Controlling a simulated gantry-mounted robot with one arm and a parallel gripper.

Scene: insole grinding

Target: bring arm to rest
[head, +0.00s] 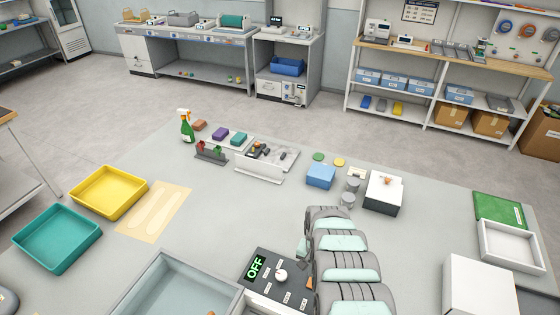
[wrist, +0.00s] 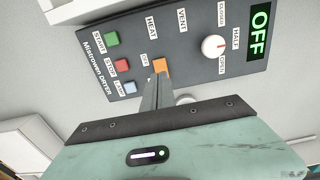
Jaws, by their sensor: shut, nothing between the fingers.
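My arm (head: 342,262), with pale green and grey links, reaches in from the bottom of the head view beside a dryer control panel (head: 262,286). In the wrist view, my gripper (wrist: 159,80) is shut and empty. Its fingertips appear right in front of an orange switch (wrist: 160,66) on the panel; whether they touch it I cannot tell. The panel's display (wrist: 260,30) reads OFF. Its white knob (wrist: 214,46) and the green (wrist: 112,38), red (wrist: 122,65) and blue (wrist: 130,88) buttons are in view. My arm hides part of the table.
A large open grey box (head: 165,262) stands left of the panel. Yellow (head: 142,205) and teal (head: 95,243) trays lie at the left. A spray bottle (head: 187,128), a blue box (head: 320,170) and small racks stand at the back. The table's middle is clear.

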